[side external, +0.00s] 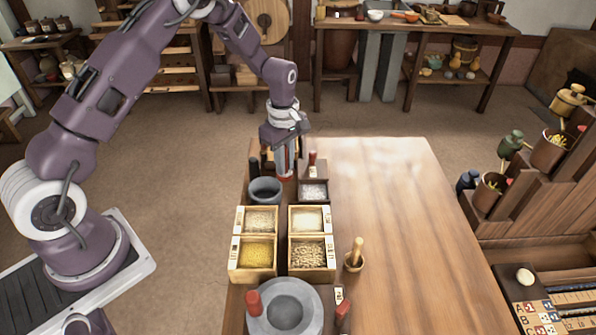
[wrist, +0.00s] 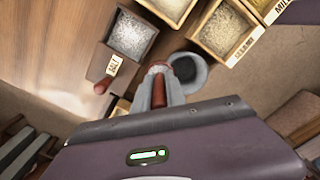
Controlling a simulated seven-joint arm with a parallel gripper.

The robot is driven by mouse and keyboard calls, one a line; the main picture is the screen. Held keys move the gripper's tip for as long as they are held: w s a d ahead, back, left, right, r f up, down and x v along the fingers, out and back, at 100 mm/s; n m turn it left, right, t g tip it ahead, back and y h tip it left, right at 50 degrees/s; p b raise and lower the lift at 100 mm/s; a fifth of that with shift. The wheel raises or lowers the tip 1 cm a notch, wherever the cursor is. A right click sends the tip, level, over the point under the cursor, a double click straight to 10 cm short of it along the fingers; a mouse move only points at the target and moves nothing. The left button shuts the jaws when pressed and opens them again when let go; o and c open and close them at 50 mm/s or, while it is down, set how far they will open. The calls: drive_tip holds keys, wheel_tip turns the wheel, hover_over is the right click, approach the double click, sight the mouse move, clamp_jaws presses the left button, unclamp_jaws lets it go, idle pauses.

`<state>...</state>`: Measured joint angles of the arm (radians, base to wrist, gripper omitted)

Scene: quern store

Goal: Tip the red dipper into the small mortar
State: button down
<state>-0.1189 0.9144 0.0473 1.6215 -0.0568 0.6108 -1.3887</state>
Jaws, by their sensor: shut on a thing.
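My gripper (side external: 287,172) is shut on the red dipper (side external: 286,178), pointing down over the far left of the table. In the wrist view the dipper (wrist: 158,82) shows red-brown between the two grey fingers, with a pale, whitish patch at its end. I cannot tell what the patch is. The small mortar (side external: 265,190), a dark grey round bowl, stands just left of and nearer than the dipper in the side view. In the wrist view the mortar (wrist: 187,72) is right of the dipper, partly hidden by my gripper; its inside looks dark.
A dark box of white grains (side external: 313,190), labelled salt, stands beside the mortar. Several wooden grain boxes (side external: 256,253) sit nearer, then a large grey stone quern (side external: 283,312). Another red handle (side external: 312,158) stands upright behind the salt. The table's right side (side external: 400,220) is clear.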

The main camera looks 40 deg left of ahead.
drive_tip(key=s+a+f+t, duration=0.1)
drive_tip(key=t, duration=0.1)
drive_tip(key=s+a+t+h, duration=0.1)
drive_tip(key=s+t, duration=0.1)
drive_tip(key=s+f+t, duration=0.1)
drive_tip(key=s+t, duration=0.1)
drive_tip(key=shift+s+a+f+h, duration=0.1)
drive_tip(key=shift+a+f+h, duration=0.25)
drive_tip(key=shift+a+h, duration=0.05)
drive_tip(key=t, duration=0.1)
drive_tip(key=s+t, duration=0.1)
drive_tip(key=t, duration=0.1)
drive_tip(key=shift+a+f+h, duration=0.15)
drive_tip(key=shift+f+h, duration=0.2)
drive_tip(key=shift+h, duration=0.05)
drive_tip(key=shift+t, duration=0.8)
drive_tip(key=shift+w, duration=0.1)
drive_tip(key=w+r+g+y, duration=0.1)
drive_tip(key=g, duration=0.2)
drive_tip(key=w+r+g, duration=0.1)
drive_tip(key=g, duration=0.3)
drive_tip(key=w+r+g+y, duration=0.1)
drive_tip(key=g, duration=0.2)
drive_tip(key=shift+w+d+r+g+y, duration=0.15)
drive_tip(key=shift+d+r+g+y, duration=0.15)
drive_tip(key=shift+d+r, duration=0.1)
